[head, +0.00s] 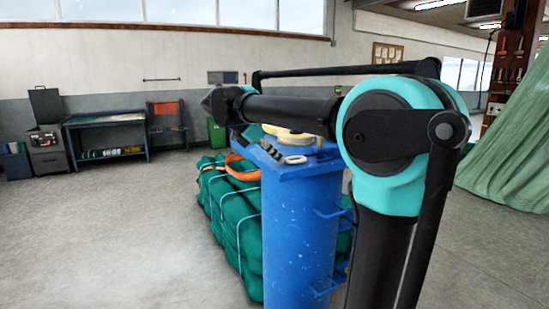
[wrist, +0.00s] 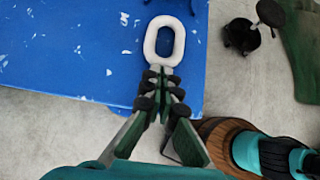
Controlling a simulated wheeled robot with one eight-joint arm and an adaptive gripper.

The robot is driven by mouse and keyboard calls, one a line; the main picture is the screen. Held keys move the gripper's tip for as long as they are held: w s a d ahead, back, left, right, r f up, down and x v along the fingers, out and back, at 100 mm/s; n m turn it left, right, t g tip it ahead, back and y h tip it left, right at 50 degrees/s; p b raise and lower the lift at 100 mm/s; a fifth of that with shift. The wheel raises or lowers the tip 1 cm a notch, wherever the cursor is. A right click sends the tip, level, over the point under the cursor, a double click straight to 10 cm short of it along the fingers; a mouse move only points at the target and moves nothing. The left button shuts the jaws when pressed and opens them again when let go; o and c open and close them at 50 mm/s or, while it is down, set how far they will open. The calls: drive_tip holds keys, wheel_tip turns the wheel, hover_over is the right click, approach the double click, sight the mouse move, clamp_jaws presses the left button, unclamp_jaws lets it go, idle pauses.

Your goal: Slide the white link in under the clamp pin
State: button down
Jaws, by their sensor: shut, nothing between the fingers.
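The white link (wrist: 149,43) is a rounded oblong ring lying on the blue top (wrist: 80,50) near its right edge in the wrist view. It also shows as a small pale shape on the stand in the head view (head: 296,160). My gripper (wrist: 163,74) is shut and empty, its dark fingertips right at the near end of the link. I cannot tell whether they touch it.
The blue stand (head: 300,225) has yellow rings (head: 290,136) on top. Green net bundles (head: 235,215) and an orange strap (head: 238,170) lie beside it. In the wrist view, a brown wooden round thing (wrist: 222,135) is at lower right. Open floor lies left.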

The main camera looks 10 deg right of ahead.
drive_tip(key=w+d, duration=0.1)
drive_tip(key=d, duration=0.4)
drive_tip(key=w+d, duration=0.1)
drive_tip(key=d, duration=0.2)
drive_tip(key=shift+w+d, duration=0.2)
drive_tip(key=shift+w, duration=0.15)
